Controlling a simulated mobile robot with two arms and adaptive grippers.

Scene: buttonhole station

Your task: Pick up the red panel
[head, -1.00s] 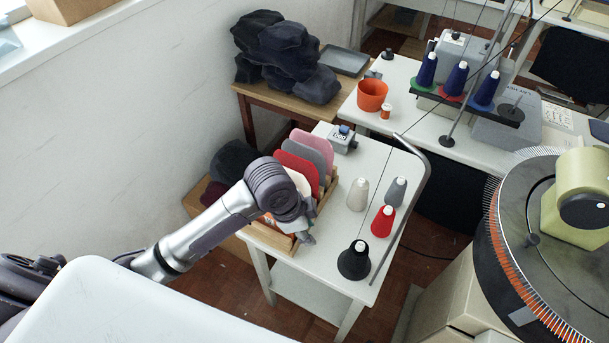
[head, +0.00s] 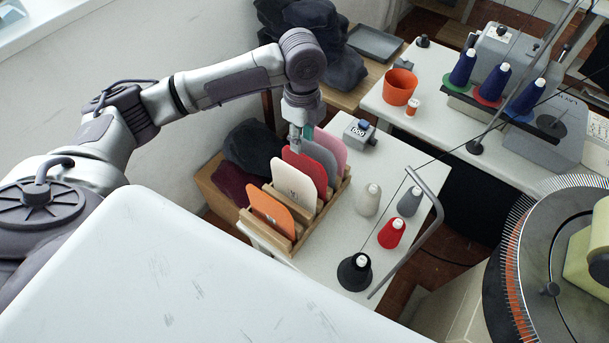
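The red panel (head: 304,168) stands upright in a wooden rack (head: 334,198) on a small white table, between a cream panel (head: 294,182) and a grey panel (head: 320,158). My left gripper (head: 296,146) points down from above at the top edge of the red panel. The fingertips are small and partly hidden, so I cannot tell whether they are open or shut, or whether they touch the panel. My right gripper is out of view.
An orange panel (head: 271,211) and a pink panel (head: 331,146) share the rack. Thread cones, including a red one (head: 391,233) and a black one (head: 354,271), stand to its right. A grey counter box (head: 360,133) sits behind. Dark cloth (head: 252,146) lies at left.

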